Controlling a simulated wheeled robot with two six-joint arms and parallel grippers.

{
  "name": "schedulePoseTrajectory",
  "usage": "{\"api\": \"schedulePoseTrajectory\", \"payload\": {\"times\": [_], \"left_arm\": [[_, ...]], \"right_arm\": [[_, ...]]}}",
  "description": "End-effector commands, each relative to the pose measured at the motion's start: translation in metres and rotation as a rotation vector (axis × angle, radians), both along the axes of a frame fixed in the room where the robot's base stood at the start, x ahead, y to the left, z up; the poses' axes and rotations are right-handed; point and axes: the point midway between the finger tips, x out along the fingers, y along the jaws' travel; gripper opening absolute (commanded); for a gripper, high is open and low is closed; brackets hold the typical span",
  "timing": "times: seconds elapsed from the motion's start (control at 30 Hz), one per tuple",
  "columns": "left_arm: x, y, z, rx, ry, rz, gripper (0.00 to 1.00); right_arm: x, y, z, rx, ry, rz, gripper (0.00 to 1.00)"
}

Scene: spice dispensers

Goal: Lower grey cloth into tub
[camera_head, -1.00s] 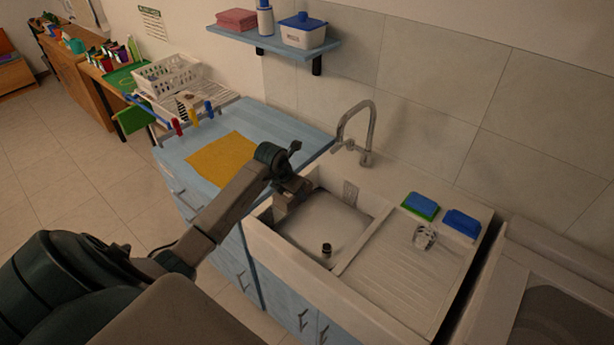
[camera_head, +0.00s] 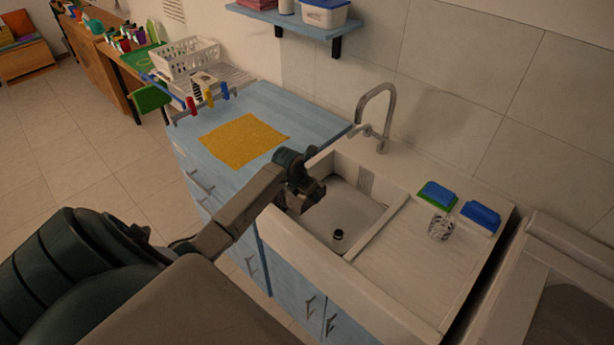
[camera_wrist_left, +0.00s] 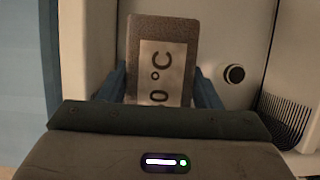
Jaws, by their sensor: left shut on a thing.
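My left gripper (camera_head: 308,198) is over the left part of the white sink tub (camera_head: 345,205), pointing down into it. In the left wrist view its two blue fingers (camera_wrist_left: 160,88) are shut on the grey cloth (camera_wrist_left: 188,28), one at each side. The cloth looks like a flat speckled grey piece with a pale label reading "0°C", partly cut off by my gripper body. Below it in that view is the tub's pale floor, with the dark round drain (camera_wrist_left: 234,73) to the right. In the head view I cannot clearly separate cloth from gripper. My right gripper is not in view.
A yellow cloth (camera_head: 243,140) lies on the blue counter left of the tub. The tap (camera_head: 378,108) rises behind the tub. Blue sponges (camera_head: 481,215) and a patterned cup (camera_head: 440,228) stand on the ribbed drainboard at right. A white basket (camera_head: 184,58) is at the back left.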

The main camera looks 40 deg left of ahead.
Motion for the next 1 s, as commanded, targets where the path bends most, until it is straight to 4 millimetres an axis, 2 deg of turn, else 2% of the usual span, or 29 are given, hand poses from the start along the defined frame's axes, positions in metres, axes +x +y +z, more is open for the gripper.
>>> {"api": "schedulePoseTrajectory", "payload": {"times": [0.03, 0.3, 1.0], "left_arm": [[0.000, 0.000, -0.010, 0.000, 0.000, 0.000, 0.29], [0.000, 0.000, -0.044, 0.000, 0.000, 0.000, 0.29], [0.000, 0.000, -0.123, 0.000, -0.001, 0.000, 0.29]], "right_arm": [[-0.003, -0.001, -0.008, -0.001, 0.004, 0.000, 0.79], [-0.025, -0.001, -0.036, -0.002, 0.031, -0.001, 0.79], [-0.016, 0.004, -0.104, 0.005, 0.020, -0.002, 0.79]]}}
